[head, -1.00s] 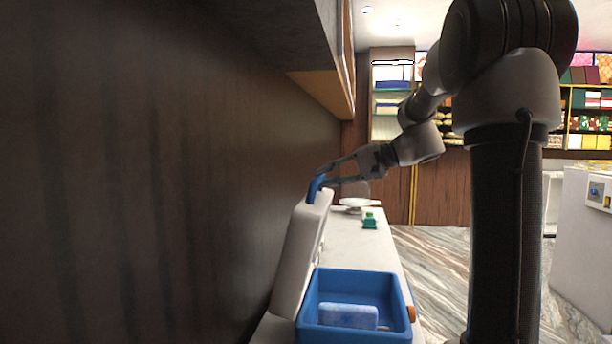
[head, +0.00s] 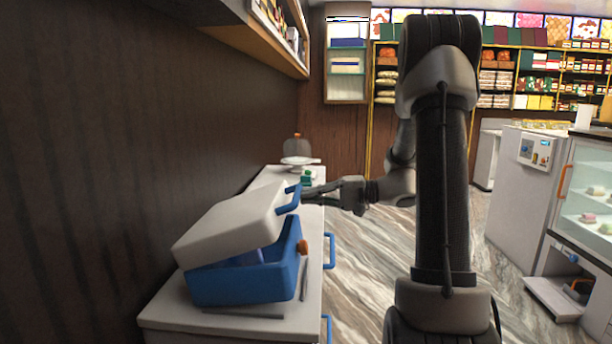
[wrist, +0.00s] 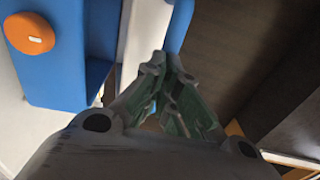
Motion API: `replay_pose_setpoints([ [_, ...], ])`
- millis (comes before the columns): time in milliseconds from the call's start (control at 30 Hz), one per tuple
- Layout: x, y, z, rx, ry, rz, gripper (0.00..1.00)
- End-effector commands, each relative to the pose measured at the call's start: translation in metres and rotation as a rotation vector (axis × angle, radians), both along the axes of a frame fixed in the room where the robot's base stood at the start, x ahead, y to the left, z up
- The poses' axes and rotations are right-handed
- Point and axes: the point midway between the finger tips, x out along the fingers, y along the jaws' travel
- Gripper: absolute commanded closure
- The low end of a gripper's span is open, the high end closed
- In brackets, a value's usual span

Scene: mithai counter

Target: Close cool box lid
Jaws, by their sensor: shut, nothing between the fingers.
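The cool box (head: 245,283) is a blue tub standing on the white counter at the lower left of the head view. Its white lid (head: 232,225) is partly open, tilted low over the tub, with a gap at the near and right sides. In the wrist view my gripper (wrist: 165,75) is by the lid's edge (wrist: 143,35), with the blue tub (wrist: 55,65) to the left.
An orange knob (head: 303,246) sits on the tub's right side. A green item (head: 307,177) and a white dish (head: 300,161) stand farther back on the counter (head: 170,310). A wooden shelf (head: 255,45) overhangs at the upper left.

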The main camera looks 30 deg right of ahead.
Motion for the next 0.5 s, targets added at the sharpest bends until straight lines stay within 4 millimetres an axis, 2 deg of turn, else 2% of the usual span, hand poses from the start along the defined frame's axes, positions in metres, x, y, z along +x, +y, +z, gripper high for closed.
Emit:
replay_pose_setpoints([
  [33,0.0012,0.0012,0.0021,-0.004,-0.005,0.0,0.84],
  [167,0.0013,0.0011,0.0025,-0.003,-0.004,-0.001,0.61],
  [500,0.0011,0.0006,0.0022,-0.003,-0.004,-0.001,0.61],
])
